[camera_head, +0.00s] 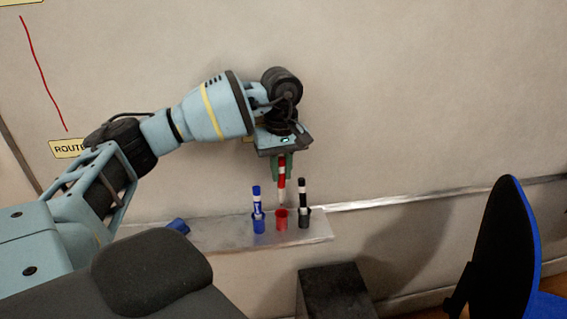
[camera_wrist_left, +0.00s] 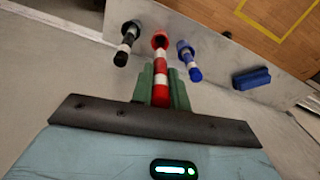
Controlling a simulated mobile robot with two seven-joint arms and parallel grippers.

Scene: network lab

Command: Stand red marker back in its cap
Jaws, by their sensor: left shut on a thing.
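My left gripper (camera_head: 281,168) is shut on the red marker (camera_head: 282,185), which hangs upright, tip down. The red cap (camera_head: 281,219) stands open on the metal tray, just below the marker in the head view; a small gap shows between them there. In the left wrist view the red marker (camera_wrist_left: 161,75) lies between the green fingers (camera_wrist_left: 160,88), and its far end overlaps the red cap (camera_wrist_left: 159,40), so the gap cannot be judged there. My right gripper is not in view.
The tray (camera_head: 210,235) on the wall also bears a blue marker (camera_head: 257,205) and a black marker (camera_head: 303,200), each upright in a cap on either side of the red cap. A blue block (camera_head: 178,226) lies at left. A chair (camera_head: 505,250) stands at right.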

